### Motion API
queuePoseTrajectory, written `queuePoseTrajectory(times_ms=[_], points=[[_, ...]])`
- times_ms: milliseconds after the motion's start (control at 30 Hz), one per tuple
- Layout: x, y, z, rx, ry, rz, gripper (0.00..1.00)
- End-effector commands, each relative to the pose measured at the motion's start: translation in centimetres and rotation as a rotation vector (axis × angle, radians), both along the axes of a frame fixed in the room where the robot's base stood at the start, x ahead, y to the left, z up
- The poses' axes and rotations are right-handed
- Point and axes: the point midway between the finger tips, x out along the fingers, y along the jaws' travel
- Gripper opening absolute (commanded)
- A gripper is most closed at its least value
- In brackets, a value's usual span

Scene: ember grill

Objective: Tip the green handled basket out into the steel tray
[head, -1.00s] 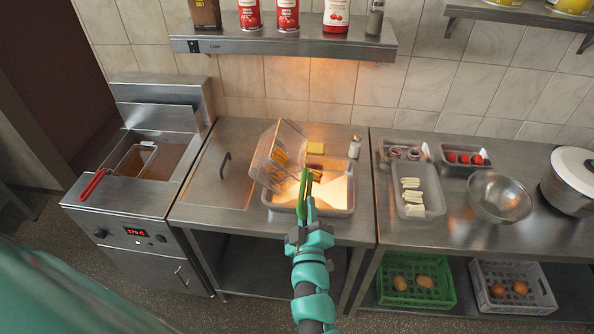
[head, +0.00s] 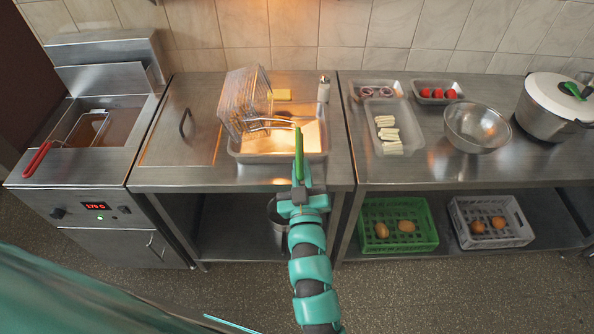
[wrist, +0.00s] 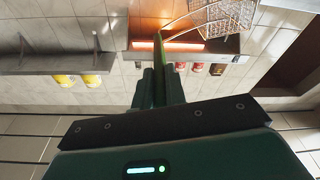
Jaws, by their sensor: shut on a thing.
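The wire basket (head: 240,103) is tipped steeply onto its side above the left part of the steel tray (head: 285,157). Its wire arm runs right to the green handle (head: 299,155). My gripper (head: 299,188) is shut on that handle, in front of the tray. In the wrist view the basket (wrist: 222,20) is at the upper right, with the green handle (wrist: 158,60) between my fingers (wrist: 157,88). I see no clear pieces inside the basket. The tray's floor is brightly lit, and the basket hides its left part.
A fryer with a second, red-handled basket (head: 38,158) stands left. A yellow block (head: 281,95) and a shaker (head: 323,88) are behind the tray. Right are food trays, a steel bowl (head: 476,127) and a lidded pot (head: 550,105).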

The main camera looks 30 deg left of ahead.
Motion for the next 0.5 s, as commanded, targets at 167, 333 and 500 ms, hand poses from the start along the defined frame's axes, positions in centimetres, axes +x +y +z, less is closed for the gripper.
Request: queuePoseTrajectory(times_ms=[167, 333, 500], points=[[0.3, -0.5, -1.8, 0.063, 0.035, 0.001, 0.00], [0.6, -0.9, -3.1, 0.120, 0.069, -0.001, 0.00], [0.9, -1.4, -4.5, 0.179, 0.106, 0.000, 0.00]])
